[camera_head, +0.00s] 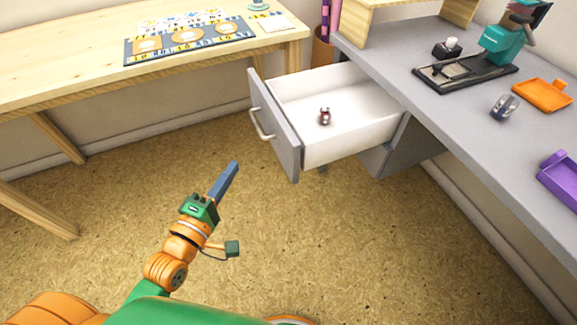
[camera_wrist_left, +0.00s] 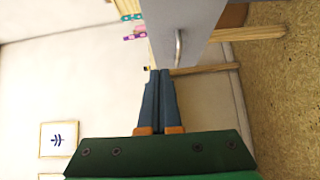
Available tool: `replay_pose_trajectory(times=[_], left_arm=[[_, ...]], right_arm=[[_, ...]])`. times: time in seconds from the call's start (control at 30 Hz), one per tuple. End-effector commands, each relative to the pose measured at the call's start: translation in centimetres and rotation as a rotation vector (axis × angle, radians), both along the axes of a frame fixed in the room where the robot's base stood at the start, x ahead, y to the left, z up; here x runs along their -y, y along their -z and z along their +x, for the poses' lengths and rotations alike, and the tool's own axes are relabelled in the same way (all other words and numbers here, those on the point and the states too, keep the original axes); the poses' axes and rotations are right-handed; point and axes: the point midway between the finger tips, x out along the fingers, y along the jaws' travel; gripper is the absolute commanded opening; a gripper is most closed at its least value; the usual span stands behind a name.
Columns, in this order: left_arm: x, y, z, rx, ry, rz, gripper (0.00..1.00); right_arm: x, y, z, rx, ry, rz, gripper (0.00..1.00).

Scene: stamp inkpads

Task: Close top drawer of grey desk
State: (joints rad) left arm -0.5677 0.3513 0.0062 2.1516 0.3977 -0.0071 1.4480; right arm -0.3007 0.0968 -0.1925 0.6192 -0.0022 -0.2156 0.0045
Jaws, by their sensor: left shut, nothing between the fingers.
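The top drawer (camera_head: 276,122) of the grey desk (camera_head: 450,100) is pulled out, with a grey front and white inside. Its metal handle (camera_head: 261,125) is on the front. A small dark red and white object (camera_head: 325,116) lies in the drawer. My left gripper (camera_head: 232,168) is shut and empty, in front of the drawer front and apart from it, lower left of the handle. In the left wrist view the shut fingers (camera_wrist_left: 158,75) point toward the drawer front (camera_wrist_left: 190,25) and its handle (camera_wrist_left: 179,48). My right gripper is not in view.
A wooden table (camera_head: 70,60) with a patterned mat (camera_head: 135,59) stands at the left. The desk top holds a black tray (camera_head: 465,75), an orange tray (camera_head: 543,94) and a purple tray (camera_head: 560,178). The floor (camera_head: 330,240) before the drawer is clear.

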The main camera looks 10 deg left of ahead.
Motion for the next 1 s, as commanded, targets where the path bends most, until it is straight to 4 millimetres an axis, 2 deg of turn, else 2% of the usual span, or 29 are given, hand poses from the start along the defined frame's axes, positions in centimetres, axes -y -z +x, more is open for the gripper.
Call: replay_pose_trajectory(times=[0.17, 0.57, 0.77, 1.0], left_arm=[[0.5, -1.0, 1.7, 0.022, 0.005, -0.032, 0.00], [2.2, -0.9, 10.2, 0.020, 0.005, -0.028, 0.00], [4.8, -1.0, 11.6, 0.018, 0.006, -0.030, 0.00], [5.4, -1.0, 12.0, 0.016, 0.006, -0.027, 0.00]], right_arm=[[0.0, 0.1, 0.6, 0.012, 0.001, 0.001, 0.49], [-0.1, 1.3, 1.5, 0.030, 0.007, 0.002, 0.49], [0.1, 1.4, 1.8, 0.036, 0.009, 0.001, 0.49], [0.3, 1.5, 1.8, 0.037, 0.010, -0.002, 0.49]])
